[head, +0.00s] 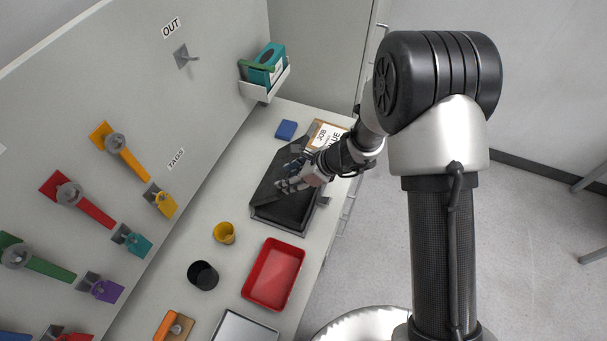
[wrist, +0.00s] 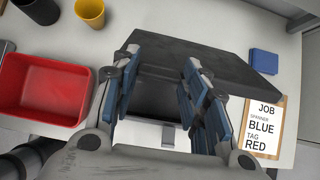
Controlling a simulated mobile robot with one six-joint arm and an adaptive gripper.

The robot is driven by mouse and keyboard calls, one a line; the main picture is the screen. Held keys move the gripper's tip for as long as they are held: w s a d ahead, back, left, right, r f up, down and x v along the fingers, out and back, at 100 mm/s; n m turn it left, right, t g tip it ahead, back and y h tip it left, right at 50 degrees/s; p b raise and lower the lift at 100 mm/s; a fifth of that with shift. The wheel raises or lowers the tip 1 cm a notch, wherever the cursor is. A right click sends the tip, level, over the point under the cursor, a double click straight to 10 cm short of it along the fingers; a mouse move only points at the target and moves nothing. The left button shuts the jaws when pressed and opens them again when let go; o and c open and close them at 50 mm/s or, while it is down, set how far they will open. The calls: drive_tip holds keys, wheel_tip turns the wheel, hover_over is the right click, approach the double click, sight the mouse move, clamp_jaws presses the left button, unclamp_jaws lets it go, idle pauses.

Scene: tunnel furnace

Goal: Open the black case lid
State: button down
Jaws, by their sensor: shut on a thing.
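The black case (head: 287,214) lies on the white counter, and its dark lid (head: 272,168) shows beside my fingers in the head view. In the wrist view the lid (wrist: 232,68) is a dark grey slab running at an angle across the top, beyond and between my fingertips. In the wrist view my gripper (wrist: 163,62) hides the exact contact. How far the lid is raised is unclear.
A red tray (head: 274,274), a yellow cup (head: 224,233) and a black cup (head: 203,275) stand nearer on the counter. A blue block (head: 286,130) and a job clipboard (wrist: 263,125) lie beyond the case. The wall with tag hooks borders the counter's left.

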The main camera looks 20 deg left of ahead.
drive_tip(key=a+r+h+p, duration=0.1)
drive_tip(key=a+p, duration=0.1)
drive_tip(key=a+r+h+p, duration=0.1)
drive_tip(key=p, duration=0.1)
drive_tip(key=shift+w+a+r, duration=0.1)
drive_tip(key=shift+a+r, duration=0.25)
drive_tip(key=shift+a, duration=0.05)
drive_tip(key=a+r+p, duration=0.1)
drive_tip(key=a+p, duration=0.3)
drive_tip(key=a, duration=0.3)
drive_tip(key=shift+w+a, duration=0.25)
drive_tip(key=shift+w, duration=0.05)
idle(0.8)
